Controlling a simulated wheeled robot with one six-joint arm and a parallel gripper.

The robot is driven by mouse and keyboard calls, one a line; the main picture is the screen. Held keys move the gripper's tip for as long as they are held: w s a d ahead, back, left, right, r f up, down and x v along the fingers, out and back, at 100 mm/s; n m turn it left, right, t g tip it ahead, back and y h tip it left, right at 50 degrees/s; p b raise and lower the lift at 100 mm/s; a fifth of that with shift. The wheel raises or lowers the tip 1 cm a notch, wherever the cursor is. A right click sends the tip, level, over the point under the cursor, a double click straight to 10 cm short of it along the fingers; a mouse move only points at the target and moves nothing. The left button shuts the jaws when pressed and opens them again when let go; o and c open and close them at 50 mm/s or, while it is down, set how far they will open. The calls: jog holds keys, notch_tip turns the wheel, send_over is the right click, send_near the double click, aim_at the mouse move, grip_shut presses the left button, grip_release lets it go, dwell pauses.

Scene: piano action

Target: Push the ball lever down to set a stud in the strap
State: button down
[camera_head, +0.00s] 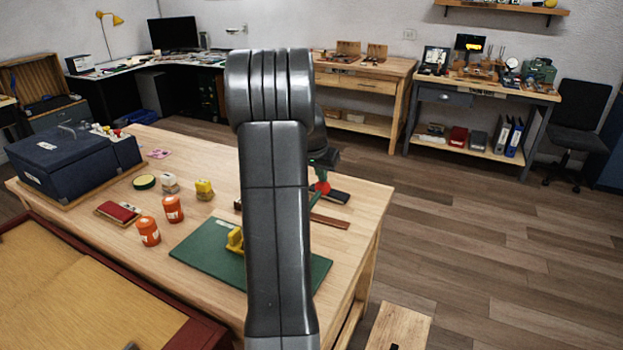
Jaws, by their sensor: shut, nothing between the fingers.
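The red ball (322,187) of the lever shows just right of my arm, on the far part of the workbench. A bit of the green press (316,202) shows below it; my arm hides the rest. A brown strap (330,221) lies on the bench beside the press, its left part hidden. My gripper (321,174) is partly hidden behind my arm, shut and empty, pointing down just above the red ball. I cannot tell whether it touches the ball. No stud can be made out.
A green mat (205,258) with a yellow block (235,240) lies nearer. Orange jars (173,209), a red-topped pad (118,212) and a dark blue case (65,160) stand left. A dark flat box (335,197) lies behind the strap. The bench's right edge is close by.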

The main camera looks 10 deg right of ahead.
jog(key=shift+f, duration=0.2)
jog(key=shift+f+b, duration=0.75)
jog(key=shift+f, duration=0.15)
jog(key=shift+d+f+b, duration=0.1)
jog(key=shift+f+b, duration=0.25)
jog(key=shift+f, duration=0.1)
notch_tip(320, 180, up, 15)
jog(key=p, duration=1)
jog(key=shift+r, duration=0.2)
jog(key=shift+w+f, duration=0.1)
jog(key=shift+f, duration=0.05)
notch_tip(320, 180, down, 7)
jog(key=b, duration=0.4)
dwell(0.4)
